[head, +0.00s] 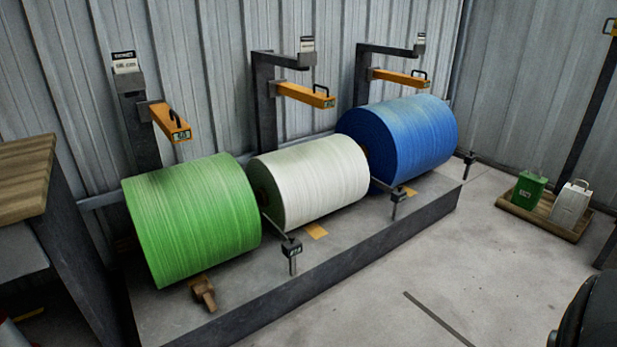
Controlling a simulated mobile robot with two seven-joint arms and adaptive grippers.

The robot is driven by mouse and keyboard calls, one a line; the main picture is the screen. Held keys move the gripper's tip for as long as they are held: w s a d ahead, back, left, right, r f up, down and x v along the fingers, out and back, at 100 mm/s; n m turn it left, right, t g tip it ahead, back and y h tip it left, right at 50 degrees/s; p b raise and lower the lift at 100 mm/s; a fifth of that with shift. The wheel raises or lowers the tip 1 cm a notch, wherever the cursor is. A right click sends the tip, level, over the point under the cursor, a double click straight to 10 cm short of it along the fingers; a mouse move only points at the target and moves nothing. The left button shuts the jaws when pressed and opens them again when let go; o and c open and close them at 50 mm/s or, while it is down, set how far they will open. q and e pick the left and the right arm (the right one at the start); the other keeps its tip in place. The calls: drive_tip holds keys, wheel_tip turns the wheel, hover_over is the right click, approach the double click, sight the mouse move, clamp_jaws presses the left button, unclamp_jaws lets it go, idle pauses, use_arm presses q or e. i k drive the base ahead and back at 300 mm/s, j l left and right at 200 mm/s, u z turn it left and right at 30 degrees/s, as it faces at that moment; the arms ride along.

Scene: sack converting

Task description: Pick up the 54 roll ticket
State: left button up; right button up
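A green roll (192,218), a white roll (310,182) and a blue roll (405,142) lie in a row on a low grey platform. White ticket cards stand in holders on the dark posts behind them: one ticket (125,66) behind the green roll, one ticket (307,45) behind the white roll and one ticket (421,39) behind the blue roll. Their print is too small to read surely, so I cannot tell which is the 54 ticket. Neither of my grippers is in view.
Yellow arms (170,122) with black handles stick out over the rolls. Small dark pegs (292,250) stand along the platform's front. A wooden-topped bench (25,178) is at left. A tray (545,216) with green and white bags sits at right.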

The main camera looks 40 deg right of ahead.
sight(420, 37)
drive_tip(key=z, duration=1.75)
drive_tip(key=i+l, duration=0.15)
drive_tip(key=i, duration=0.3)
drive_tip(key=i+l+z, duration=0.1)
drive_tip(key=i, duration=0.35)
drive_tip(key=i+l, duration=0.25)
drive_tip(key=i, duration=0.2)
